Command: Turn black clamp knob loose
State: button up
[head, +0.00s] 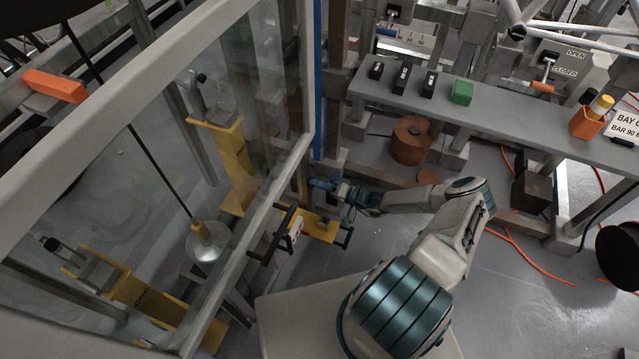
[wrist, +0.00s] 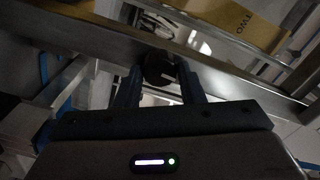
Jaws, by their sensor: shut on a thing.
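The black clamp knob (wrist: 160,70) shows in the wrist view as a dark round piece with a pale mark on its face. It sits in front of a grey metal rail. My gripper (wrist: 158,92) has its two fingers on either side of the knob and is shut on it. In the head view my gripper (head: 330,187) reaches left to the foot of the blue-edged upright. The knob is too small or hidden to make out there.
A yellow bracket (head: 318,228) with black handles stands just below my gripper. A glass-panelled frame (head: 235,85) fills the left side. A grey shelf (head: 540,128) with small black boxes and a green box (head: 462,92) runs along the right. Orange cables lie on the open floor.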

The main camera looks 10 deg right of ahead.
jog(key=shift+n, duration=0.5)
jog(key=o, duration=1)
jog(key=shift+s+d, duration=0.1)
jog(key=p+v, duration=0.2)
jog(key=v, duration=1.1)
jog(key=shift+s+d, duration=0.2)
jog(key=shift+d, duration=0.1)
